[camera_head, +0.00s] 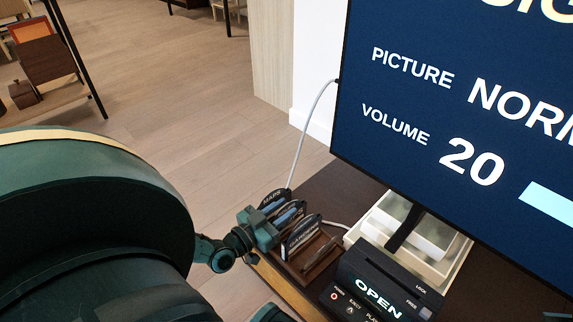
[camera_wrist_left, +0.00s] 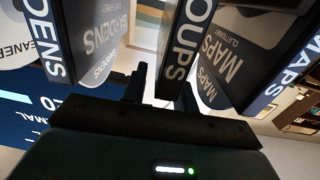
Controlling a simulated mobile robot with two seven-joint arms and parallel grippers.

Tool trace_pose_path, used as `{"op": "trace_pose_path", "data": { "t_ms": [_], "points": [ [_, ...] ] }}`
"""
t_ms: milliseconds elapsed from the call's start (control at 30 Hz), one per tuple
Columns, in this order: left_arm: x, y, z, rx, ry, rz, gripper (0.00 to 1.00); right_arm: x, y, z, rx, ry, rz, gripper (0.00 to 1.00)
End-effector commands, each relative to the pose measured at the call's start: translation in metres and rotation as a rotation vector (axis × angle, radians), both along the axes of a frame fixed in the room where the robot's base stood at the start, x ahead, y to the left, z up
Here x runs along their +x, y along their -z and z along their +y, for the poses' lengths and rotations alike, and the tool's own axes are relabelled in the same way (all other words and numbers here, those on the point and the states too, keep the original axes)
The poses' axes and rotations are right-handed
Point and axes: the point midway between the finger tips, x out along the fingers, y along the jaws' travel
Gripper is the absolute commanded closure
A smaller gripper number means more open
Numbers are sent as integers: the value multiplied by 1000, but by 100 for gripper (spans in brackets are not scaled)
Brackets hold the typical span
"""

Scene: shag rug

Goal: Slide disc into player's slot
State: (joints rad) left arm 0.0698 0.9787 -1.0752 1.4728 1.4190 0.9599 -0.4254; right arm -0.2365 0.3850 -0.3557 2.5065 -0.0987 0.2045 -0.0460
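Several dark labelled disc cases stand upright in a brown rack (camera_head: 312,268), one marked MAPS (camera_head: 273,198) at its far end and one marked GARDENS (camera_head: 301,236) nearer. In the left wrist view the GARDENS case (camera_wrist_left: 98,40), a SOUPS case (camera_wrist_left: 186,40) and the MAPS case (camera_wrist_left: 237,55) show. My left gripper (camera_head: 268,228) is at the rack. Its fingers (camera_wrist_left: 163,90) stand apart around the lower end of the SOUPS spine, with a gap on the left. A black player (camera_head: 385,272) reading OPEN stands right of the rack.
A large screen (camera_head: 450,120) reading VOLUME 20 rises behind the player. White trays (camera_head: 452,262) lie beneath it. A pale cable (camera_head: 310,125) runs down to the dark cabinet top (camera_head: 345,190). Open wooden floor (camera_head: 200,110) lies beyond.

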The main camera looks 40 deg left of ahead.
Motion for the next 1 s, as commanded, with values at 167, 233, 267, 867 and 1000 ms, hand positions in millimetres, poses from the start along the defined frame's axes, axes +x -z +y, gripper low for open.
{"op": "trace_pose_path", "data": {
  "t_ms": [167,233,267,867,1000],
  "points": [
    [0,0,0,0,0,1,78,0,0,0,0,0,1,64],
    [0,0,0,0,0,1,84,0,0,0,0,0,1,64],
    [-1,0,0,0,0,1,86,0,0,0,0,0,1,64],
    [-1,0,0,0,0,1,100,0,0,0,0,0,2,64],
    [-1,0,0,0,0,1,100,0,0,0,0,-1,3,64]
  ]
}}
